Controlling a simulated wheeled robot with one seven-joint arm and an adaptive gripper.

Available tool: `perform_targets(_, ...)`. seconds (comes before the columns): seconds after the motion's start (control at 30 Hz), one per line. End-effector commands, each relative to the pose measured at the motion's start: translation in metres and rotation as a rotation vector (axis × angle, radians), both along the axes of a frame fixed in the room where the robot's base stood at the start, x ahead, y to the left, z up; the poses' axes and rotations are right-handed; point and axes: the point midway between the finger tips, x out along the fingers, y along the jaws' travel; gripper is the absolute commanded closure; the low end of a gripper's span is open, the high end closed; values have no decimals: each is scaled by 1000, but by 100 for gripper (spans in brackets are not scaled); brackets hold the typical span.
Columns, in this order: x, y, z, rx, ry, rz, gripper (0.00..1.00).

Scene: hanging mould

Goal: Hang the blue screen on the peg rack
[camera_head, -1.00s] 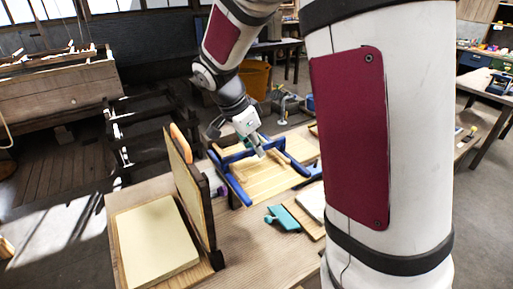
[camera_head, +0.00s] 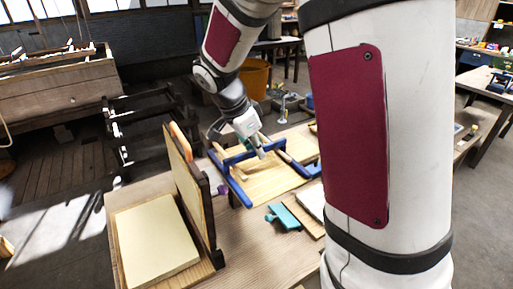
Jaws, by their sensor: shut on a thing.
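The blue screen (camera_head: 236,190) has blue bars around a pale wood-coloured area, on or just above the bench, right of an upright board. Whether it touches the bench I cannot tell. My gripper (camera_head: 261,153) points down at the screen's far bar and is shut on the screen; its fingertips are small and the exact grip is unclear. The upright wooden board (camera_head: 187,187) with dark edges and feet seems to be the peg rack. It is seen nearly edge-on, so its pegs are mostly hidden. A small purple thing (camera_head: 219,190) shows at its right face.
A cream slab (camera_head: 155,243) lies left of the upright board. A teal tool (camera_head: 283,217) and thin boards (camera_head: 304,219) lie right of the screen. The bench (camera_head: 250,250) is bare in front. My arm hides the right side.

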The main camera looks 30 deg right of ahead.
Motion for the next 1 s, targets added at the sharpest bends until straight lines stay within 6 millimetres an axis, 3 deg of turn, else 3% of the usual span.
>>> perform_targets(0.07, 0, 0, -1, 0, 0, 0, 100)
perform_targets(0.1, 0, 0, -1, 0, 0, 0, 84)
perform_targets(0.2, 0, 0, -1, 0, 0, 0, 67)
perform_targets(0.57, 0, 2, 3, 0, -1, 0, 67)
perform_targets(0.67, 1, 6, 14, -1, -3, 1, 67)
perform_targets(1.0, 1, 32, 76, 1, -5, 2, 67)
